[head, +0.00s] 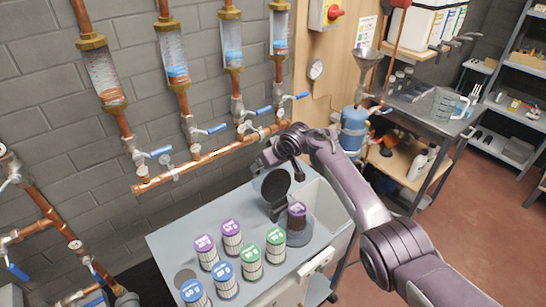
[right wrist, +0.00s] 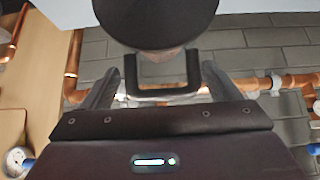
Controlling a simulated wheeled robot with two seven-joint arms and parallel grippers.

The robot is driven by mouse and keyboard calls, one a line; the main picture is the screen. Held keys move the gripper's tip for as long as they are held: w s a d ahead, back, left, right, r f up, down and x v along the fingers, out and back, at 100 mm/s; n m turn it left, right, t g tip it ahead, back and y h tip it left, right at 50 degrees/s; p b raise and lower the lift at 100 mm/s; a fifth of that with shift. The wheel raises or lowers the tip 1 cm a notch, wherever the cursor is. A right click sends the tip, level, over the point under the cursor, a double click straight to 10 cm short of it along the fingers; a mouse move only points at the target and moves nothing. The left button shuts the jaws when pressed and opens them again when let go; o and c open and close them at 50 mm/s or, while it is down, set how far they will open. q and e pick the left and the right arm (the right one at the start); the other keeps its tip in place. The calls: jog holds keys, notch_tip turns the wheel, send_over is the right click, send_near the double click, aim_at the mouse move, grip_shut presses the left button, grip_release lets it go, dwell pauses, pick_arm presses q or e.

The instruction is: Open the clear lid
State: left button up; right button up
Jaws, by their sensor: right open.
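A round dark lid (head: 272,186) stands raised on its hinge at the back of a round grey housing (head: 302,236). It looks dark rather than clear. A dark cartridge with a purple top (head: 297,210) sits in the housing. My right gripper (head: 268,163) is above and behind the lid. In the right wrist view the lid's dark disc (right wrist: 155,20) is at the top, with a black U-shaped handle (right wrist: 163,92) below it. The right gripper's open fingers (right wrist: 160,80) are on either side of the handle, with gaps. My left gripper is not in view.
Several filter cartridges (head: 232,236) with purple, green and blue tops stand on the grey bench (head: 170,236). Copper pipes (head: 215,158) with blue-handled valves run along the wall close behind the gripper. A blue tank (head: 353,130) stands on the right.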

jog(key=v, duration=0.7)
jog(key=shift+r, duration=0.15)
jog(key=shift+d, duration=0.1)
